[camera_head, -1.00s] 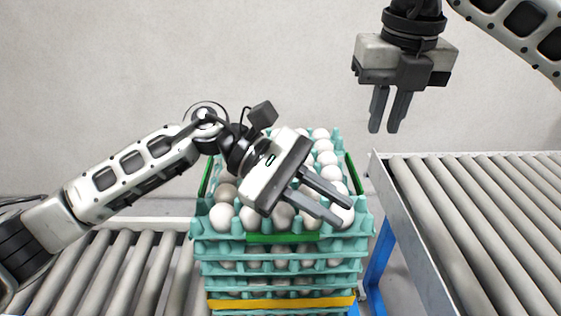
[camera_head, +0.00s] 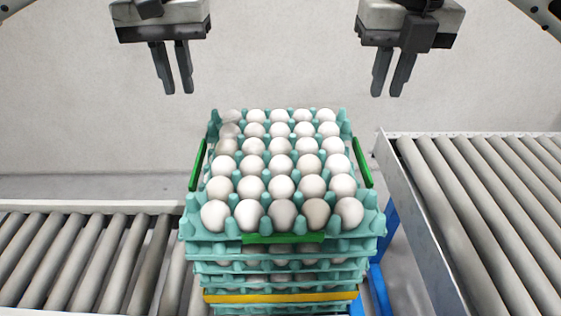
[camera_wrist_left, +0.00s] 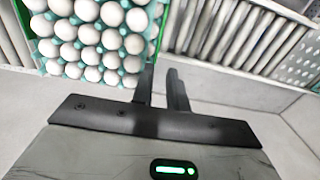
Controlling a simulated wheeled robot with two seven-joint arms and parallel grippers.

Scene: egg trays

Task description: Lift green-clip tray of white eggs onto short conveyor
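A teal tray of white eggs (camera_head: 230,224) tops a stack of similar trays in the middle of the head view. Green clips show at its left side (camera_head: 198,164), right side (camera_head: 362,162) and front (camera_head: 285,238). The tray also shows at the upper left of the left wrist view (camera_wrist_left: 52,67). My left gripper (camera_head: 172,90) is empty above and left of the stack, its two fingers apart with a gap. My right gripper (camera_head: 387,93) is empty above and right of the stack, its fingers also apart.
A roller conveyor (camera_head: 75,255) runs at the left, behind and beside the stack. Another roller conveyor (camera_head: 470,210) with a metal side rail stands at the right, higher up. A yellow band (camera_head: 280,297) marks a lower tray. A pale wall stands behind.

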